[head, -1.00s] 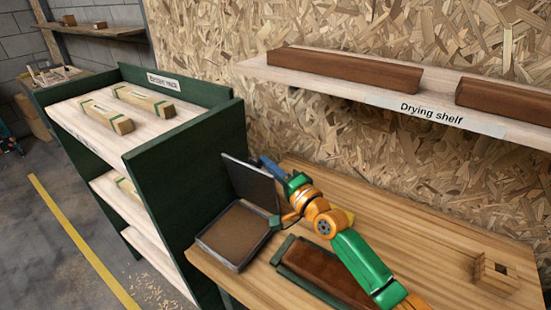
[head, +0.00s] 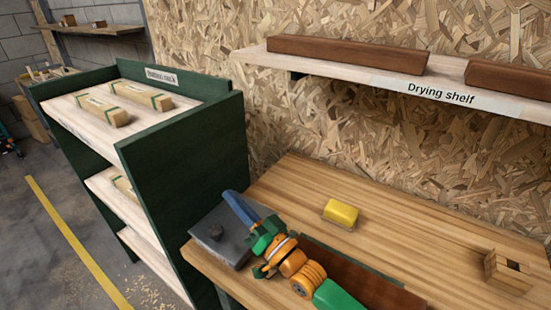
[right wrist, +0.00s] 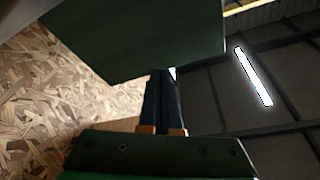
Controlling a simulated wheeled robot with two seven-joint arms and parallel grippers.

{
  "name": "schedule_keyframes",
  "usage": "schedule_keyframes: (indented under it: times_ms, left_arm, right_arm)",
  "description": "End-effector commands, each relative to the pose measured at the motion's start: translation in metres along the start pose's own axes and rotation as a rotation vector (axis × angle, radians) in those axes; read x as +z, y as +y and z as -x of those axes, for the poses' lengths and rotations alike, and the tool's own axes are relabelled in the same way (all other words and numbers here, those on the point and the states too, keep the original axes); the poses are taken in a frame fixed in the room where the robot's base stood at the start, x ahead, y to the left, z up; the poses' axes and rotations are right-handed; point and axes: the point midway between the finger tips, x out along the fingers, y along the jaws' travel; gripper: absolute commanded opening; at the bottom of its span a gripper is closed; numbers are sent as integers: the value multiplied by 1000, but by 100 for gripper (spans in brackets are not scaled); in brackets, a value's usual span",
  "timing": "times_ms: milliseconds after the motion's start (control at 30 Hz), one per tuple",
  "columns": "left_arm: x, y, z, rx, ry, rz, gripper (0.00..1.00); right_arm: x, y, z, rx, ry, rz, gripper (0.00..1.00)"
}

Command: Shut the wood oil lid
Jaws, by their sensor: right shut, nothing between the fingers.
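The wood oil tray's grey lid (head: 228,248) lies down over the tray at the left end of the wooden bench, with a small dark knob on top. The oil inside is hidden beneath it. My right gripper (head: 232,198) has its blue fingers together and empty, over the lid's back right side; I cannot tell whether it touches the lid. In the right wrist view the dark fingers (right wrist: 163,100) are also closed, pointing towards a green panel. My left gripper is not in view.
A green rack (head: 185,150) with pale bundles stands close left of the tray. A yellow block (head: 341,213), a brown board (head: 365,283) and a small wooden holder (head: 508,272) are on the bench. A drying shelf (head: 440,94) overhangs behind.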

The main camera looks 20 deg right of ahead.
Motion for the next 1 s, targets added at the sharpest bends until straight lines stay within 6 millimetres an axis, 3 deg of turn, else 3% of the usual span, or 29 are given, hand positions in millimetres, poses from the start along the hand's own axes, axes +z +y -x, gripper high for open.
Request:
schedule_keyframes:
  times_ms: [400,900,1000]
  left_arm:
    - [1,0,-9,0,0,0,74]
    - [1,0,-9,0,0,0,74]
    - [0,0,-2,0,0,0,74]
  right_arm:
    - [19,-4,7,0,-1,3,0]
    - [19,-5,7,0,-1,2,0]
    - [12,-8,3,0,0,2,0]
